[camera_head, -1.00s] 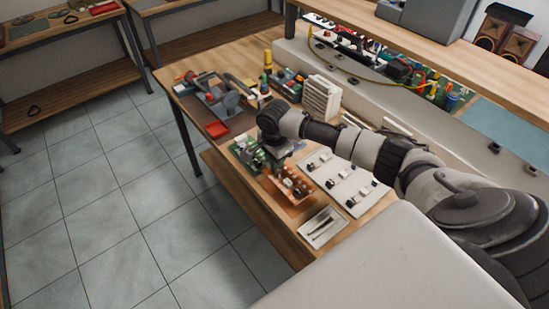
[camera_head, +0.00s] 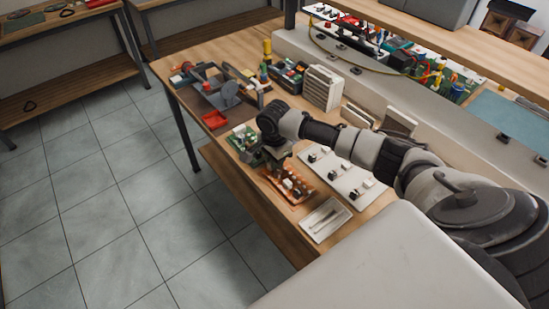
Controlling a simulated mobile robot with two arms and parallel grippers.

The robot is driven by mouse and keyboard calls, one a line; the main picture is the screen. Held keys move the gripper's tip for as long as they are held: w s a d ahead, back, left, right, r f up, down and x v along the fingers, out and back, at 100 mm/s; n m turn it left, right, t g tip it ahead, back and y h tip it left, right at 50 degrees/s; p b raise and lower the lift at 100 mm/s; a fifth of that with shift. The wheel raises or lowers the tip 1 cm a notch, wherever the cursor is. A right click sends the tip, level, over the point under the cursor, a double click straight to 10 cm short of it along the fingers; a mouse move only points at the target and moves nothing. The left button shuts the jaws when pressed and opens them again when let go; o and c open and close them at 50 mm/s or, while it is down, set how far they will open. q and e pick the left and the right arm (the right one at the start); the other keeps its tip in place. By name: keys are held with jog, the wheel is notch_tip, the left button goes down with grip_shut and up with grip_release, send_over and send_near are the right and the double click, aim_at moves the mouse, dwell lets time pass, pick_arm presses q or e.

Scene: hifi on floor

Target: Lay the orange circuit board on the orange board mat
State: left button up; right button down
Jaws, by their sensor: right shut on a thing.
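The orange circuit board (camera_head: 288,187) carries pale and dark parts and lies low over the front of the workbench. My right gripper (camera_head: 275,162) is at its far-left end and is shut on it; the fingertips are small and partly hidden by the wrist. The orange board mat (camera_head: 294,204) is under the board and mostly covered, with only a thin strip at the near edge showing. I cannot tell whether the board touches the mat. My left gripper is not in view.
A green circuit board (camera_head: 242,141) lies just left of my gripper. A white panel with small parts (camera_head: 352,190) is to the right, and a pale tray (camera_head: 325,220) is in front. A red tray (camera_head: 215,120) and tools are further back. Bench items surround the mat closely.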

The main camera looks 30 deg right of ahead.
jog(key=shift+p, duration=0.9)
dwell(1.3)
jog(key=shift+f+p, duration=0.15)
jog(key=shift+p, duration=0.65)
dwell(0.8)
jog(key=c, duration=0.6)
grip_release()
jog(key=shift+o, duration=0.2)
jog(key=shift+r+p, duration=3.05)
jog(key=shift+p, duration=1)
jog(key=shift+s+f, duration=0.15)
